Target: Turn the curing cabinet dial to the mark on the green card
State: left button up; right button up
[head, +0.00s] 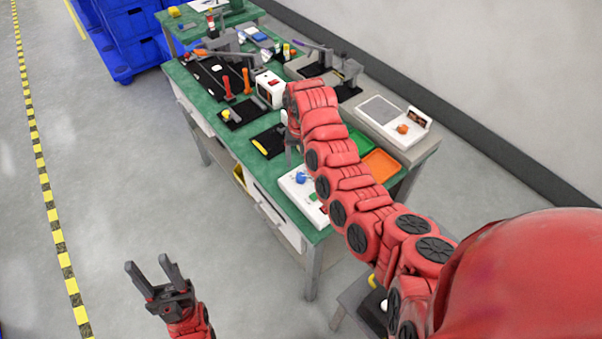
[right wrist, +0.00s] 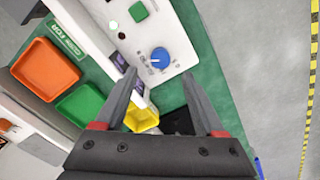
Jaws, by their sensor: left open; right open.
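The blue dial (right wrist: 160,55) sits on a white panel (right wrist: 178,38) with small marks around it, too small to read. In the head view the blue dial (head: 300,177) is on the white panel at the bench's near end. My right gripper (right wrist: 158,74) is open, its fingertips just short of the dial and spread to either side of it in the picture; it does not touch it visibly. In the head view my right gripper (head: 291,150) is partly hidden by its arm. My left gripper (head: 148,264) is open and empty above the floor. I cannot identify the green card for certain.
An orange tray (right wrist: 44,68) and a green tray (right wrist: 80,108) lie beside the panel. A green square (right wrist: 138,12) and a dark button (right wrist: 121,36) are on the panel. A yellow bin (right wrist: 143,118) shows beyond my fingers. The floor left of the bench is clear.

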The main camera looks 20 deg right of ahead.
aim_at(301, 176)
jog(key=shift+f+p, duration=0.7)
jog(key=shift+f, duration=2.65)
grip_shut()
